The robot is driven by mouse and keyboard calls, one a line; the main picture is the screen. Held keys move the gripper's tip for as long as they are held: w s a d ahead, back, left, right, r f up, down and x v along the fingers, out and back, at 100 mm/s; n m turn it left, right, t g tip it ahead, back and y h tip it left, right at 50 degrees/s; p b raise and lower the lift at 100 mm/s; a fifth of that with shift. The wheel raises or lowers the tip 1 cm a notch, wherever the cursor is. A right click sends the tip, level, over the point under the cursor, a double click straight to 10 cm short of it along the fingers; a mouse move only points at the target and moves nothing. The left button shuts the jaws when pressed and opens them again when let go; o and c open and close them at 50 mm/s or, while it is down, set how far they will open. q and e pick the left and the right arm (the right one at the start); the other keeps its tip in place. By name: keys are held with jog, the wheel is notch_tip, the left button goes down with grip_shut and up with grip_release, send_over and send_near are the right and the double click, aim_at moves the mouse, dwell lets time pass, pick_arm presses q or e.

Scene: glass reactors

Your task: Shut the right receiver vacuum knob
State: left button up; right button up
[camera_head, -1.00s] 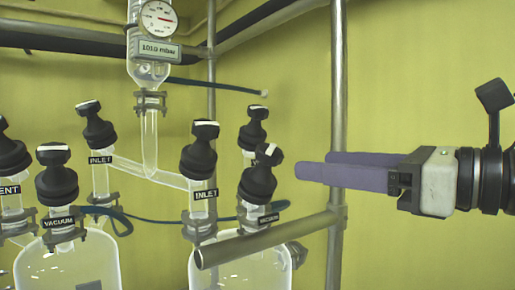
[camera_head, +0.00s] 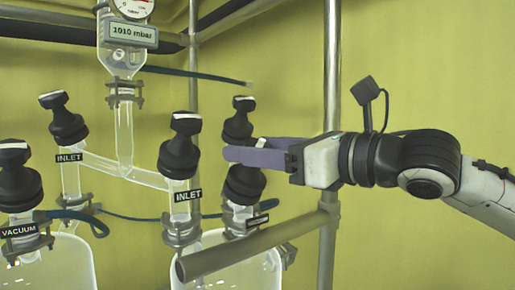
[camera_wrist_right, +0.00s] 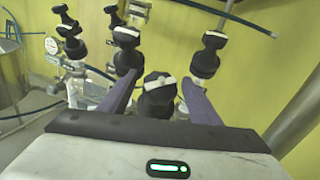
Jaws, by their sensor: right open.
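The right receiver's vacuum knob (camera_head: 245,186) is black with a white-marked handle. It stands on the right receiver (camera_head: 245,268), above a small dark label partly turned away. My right gripper (camera_head: 236,152) is open, its purple fingers reaching left at the height of the knob's top. In the right wrist view the knob (camera_wrist_right: 158,98) sits between the two spread fingers, its white bar running roughly crosswise. The fingers hide part of the handle in the head view; I cannot tell whether they touch it. My left gripper is not in view.
The right INLET knob (camera_head: 180,150) stands just left of my fingertips, and another black knob (camera_head: 238,120) stands just behind. A horizontal metal bar (camera_head: 255,243) crosses below. A vertical pole (camera_head: 331,100) rises behind my gripper. The left VACUUM knob (camera_head: 18,180) is farther left.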

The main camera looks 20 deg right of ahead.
jog(key=shift+w, duration=0.1)
jog(key=c, duration=1.1)
jog(key=shift+o, duration=0.2)
jog(key=shift+a+m+h, duration=0.1)
jog(key=shift+m+h, duration=0.3)
jog(key=shift+m, duration=0.2)
jog(key=m+t+h, duration=0.1)
jog(key=m+h, duration=0.2)
jog(key=m+t+h, duration=0.1)
jog(key=m+h, duration=0.2)
jog(key=shift+a, duration=0.1)
jog(key=m+g+h, duration=0.1)
jog(key=m+h, duration=0.6)
jog(key=shift+r+m, duration=0.15)
jog(key=shift+m, duration=0.15)
jog(key=m+g+h, duration=0.2)
jog(key=m+h, duration=0.1)
jog(key=shift+d, duration=0.25)
jog(key=m+g+h, duration=0.2)
jog(key=m+g, duration=0.1)
jog(key=m, duration=0.1)
jog(key=shift+g, duration=0.3)
jog(key=m+g+h, duration=0.1)
jog(key=m+g, duration=0.3)
jog(key=shift+f+m+g, duration=0.2)
jog(key=shift+m+g, duration=0.7)
jog(key=shift+m, duration=0.1)
